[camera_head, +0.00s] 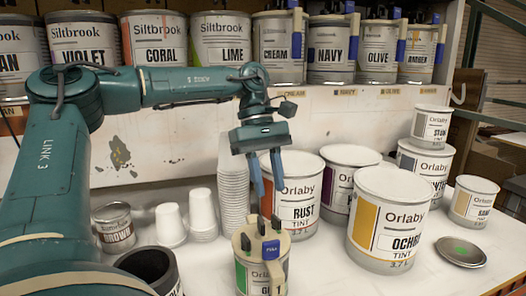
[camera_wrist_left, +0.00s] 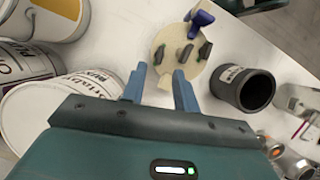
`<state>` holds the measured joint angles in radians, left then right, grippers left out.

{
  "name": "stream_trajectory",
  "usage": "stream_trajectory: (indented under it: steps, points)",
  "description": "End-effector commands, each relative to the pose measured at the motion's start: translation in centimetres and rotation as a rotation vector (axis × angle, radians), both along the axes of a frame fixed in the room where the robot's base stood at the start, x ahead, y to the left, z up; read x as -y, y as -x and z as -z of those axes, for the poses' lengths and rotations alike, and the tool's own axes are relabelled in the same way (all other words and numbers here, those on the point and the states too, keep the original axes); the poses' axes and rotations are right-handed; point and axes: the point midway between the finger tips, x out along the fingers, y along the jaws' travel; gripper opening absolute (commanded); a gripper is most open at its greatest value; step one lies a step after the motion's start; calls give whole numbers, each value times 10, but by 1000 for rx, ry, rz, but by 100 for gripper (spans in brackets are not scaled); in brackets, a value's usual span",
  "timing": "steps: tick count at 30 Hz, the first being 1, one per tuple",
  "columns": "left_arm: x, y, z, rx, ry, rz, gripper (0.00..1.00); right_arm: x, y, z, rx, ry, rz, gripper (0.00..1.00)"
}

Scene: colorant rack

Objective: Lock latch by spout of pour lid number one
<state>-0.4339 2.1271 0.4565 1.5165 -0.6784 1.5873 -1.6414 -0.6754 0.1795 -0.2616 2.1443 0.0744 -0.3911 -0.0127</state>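The cream pour lid (camera_head: 259,238) sits on a can with a green label (camera_head: 262,277) at the front middle of the counter. A blue piece, which may be the spout (camera_head: 271,250), and several dark latch pieces stand on the lid. Whether any latch is locked cannot be told. My left gripper (camera_head: 269,188) is open and empty above the lid, fingers pointing down; its fingers also show in the wrist view (camera_wrist_left: 159,80).
White cup stacks (camera_head: 234,196) are behind left. A dark open container (camera_head: 150,266) is left of the lidded can. A shelf of cans (camera_head: 335,52) runs along the back.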

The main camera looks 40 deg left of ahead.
Motion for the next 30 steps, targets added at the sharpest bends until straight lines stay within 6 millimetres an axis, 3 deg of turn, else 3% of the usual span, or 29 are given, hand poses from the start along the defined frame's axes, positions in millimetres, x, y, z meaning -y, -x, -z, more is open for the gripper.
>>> stream_trajectory:
  steps: [3, 10, 21, 26, 30]
  points:
    - [-10, -3, -26, 3, -2, -3, 30, 0, 0, -2, 0, -1, 2, 47]
    - [-23, -6, -57, 0, -1, -1, 30, -1, -1, -5, 3, 3, 3, 47]
    - [-25, -7, -64, -1, 0, 0, 30, -1, 0, -3, -2, 7, 1, 47]
    - [-24, -6, -64, -11, -7, -26, 19, 0, 1, -3, -2, 10, -2, 47]
    - [-18, -5, -66, -66, -44, -172, 17, 0, 1, -2, -3, 10, -5, 47]
